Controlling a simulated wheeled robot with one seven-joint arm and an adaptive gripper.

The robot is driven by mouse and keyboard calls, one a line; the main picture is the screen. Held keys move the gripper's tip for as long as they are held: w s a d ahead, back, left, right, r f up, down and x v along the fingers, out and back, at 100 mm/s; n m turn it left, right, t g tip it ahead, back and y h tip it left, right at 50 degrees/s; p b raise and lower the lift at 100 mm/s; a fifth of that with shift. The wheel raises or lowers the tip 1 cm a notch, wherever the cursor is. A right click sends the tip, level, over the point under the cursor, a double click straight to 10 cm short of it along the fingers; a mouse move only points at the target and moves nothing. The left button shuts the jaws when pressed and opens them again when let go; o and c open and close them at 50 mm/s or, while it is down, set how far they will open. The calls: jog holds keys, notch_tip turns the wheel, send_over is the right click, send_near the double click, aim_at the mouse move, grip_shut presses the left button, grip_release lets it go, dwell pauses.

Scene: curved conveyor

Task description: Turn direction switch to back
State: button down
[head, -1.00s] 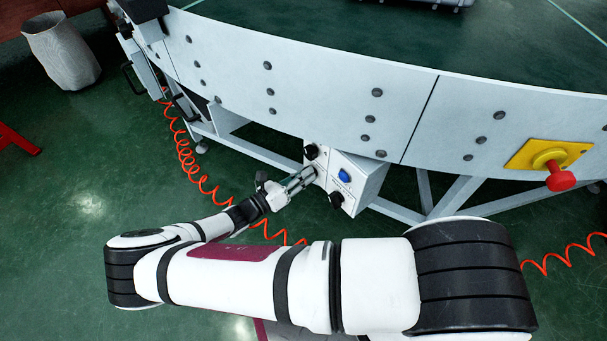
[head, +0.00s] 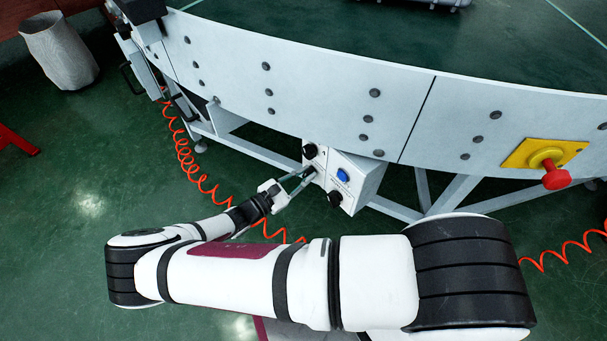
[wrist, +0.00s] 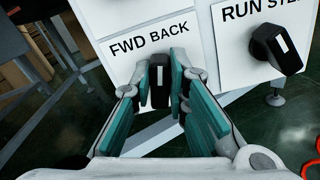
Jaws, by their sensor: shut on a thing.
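The direction switch (wrist: 159,82) is a black knob with a white mark, below the FWD BACK label on a white panel. My gripper (wrist: 160,77) is shut on this knob, one teal-padded finger on each side. The knob stands upright in the wrist view while the label slants up to the right, so its top leans somewhat toward the BACK side.
The RUN/STEP knob (wrist: 277,48) is right of the switch. A blue button (head: 343,175) and another black knob (head: 310,150) are near my gripper. A red emergency button (head: 555,176) sits on yellow at right. Orange coiled hose (head: 190,172) hangs behind my arm.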

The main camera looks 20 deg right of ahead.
jog(key=shift+m, duration=1.1)
jog(key=c, duration=1.6)
grip_release()
jog(key=shift+o, duration=0.2)
jog(key=shift+s+a, duration=0.1)
jog(key=v, duration=1.2)
